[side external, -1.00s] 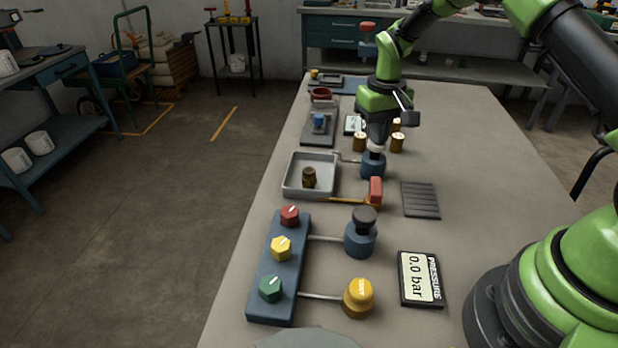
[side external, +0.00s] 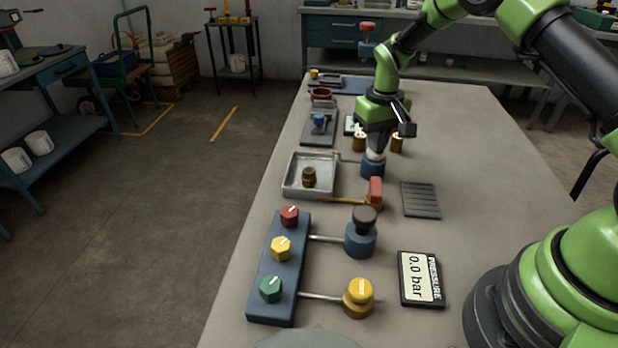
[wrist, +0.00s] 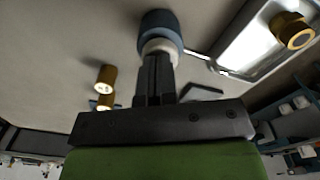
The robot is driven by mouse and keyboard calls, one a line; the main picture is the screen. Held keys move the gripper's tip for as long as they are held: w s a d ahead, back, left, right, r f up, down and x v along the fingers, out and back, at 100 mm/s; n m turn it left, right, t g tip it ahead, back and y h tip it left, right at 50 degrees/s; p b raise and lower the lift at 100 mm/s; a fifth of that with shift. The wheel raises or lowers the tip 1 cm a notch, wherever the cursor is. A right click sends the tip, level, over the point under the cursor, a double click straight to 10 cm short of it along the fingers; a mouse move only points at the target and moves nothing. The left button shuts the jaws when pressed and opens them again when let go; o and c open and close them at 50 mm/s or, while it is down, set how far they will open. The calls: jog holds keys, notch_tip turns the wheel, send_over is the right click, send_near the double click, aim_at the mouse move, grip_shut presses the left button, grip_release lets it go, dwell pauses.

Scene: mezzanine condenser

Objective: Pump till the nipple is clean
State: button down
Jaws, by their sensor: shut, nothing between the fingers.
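The nipple (side external: 309,178), a small brown fitting, stands upright in the shallow grey tray (side external: 287,188). In the wrist view, the nipple (wrist: 291,31) looks brassy with dark brown patches. Right of the tray is the pump, a blue cylinder (side external: 373,171) with a pale knob (side external: 375,156) on top; a thin pipe leads from it to the tray. My gripper (side external: 376,149) points down over the knob, its fingers shut and empty. In the wrist view, the fingertips (wrist: 157,56) are at the pale knob (wrist: 160,46) and appear to touch it.
A red-handled lever (side external: 375,188) and a ribbed dark plate (side external: 420,200) are nearby. In front are a dark-knobbed blue cylinder (side external: 361,237), a panel with three coloured knobs (side external: 262,301), a yellow knob (side external: 359,291) and a pressure display (side external: 420,279) reading 0.0 bar. Brass fittings (side external: 359,143) stand behind.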

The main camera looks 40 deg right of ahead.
jog(key=shift+r, duration=3.25)
jog(key=shift+r, duration=0.2)
jog(key=s+a+r+t, duration=0.2)
jog(key=s+a+r, duration=0.15)
jog(key=r, duration=0.45)
jog(key=s+a+r+t, duration=0.1)
jog(key=s+a+r, duration=0.2)
jog(key=s+r, duration=0.3)
jog(key=s+a+r+t+y, duration=0.1)
jog(key=s+a+r+t, duration=0.1)
jog(key=s, duration=0.5)
jog(key=s+a+r+m+t+y, duration=0.1)
jog(key=s+a+r+t, duration=0.1)
jog(key=s, duration=0.5)
jog(key=shift+s, duration=0.2)
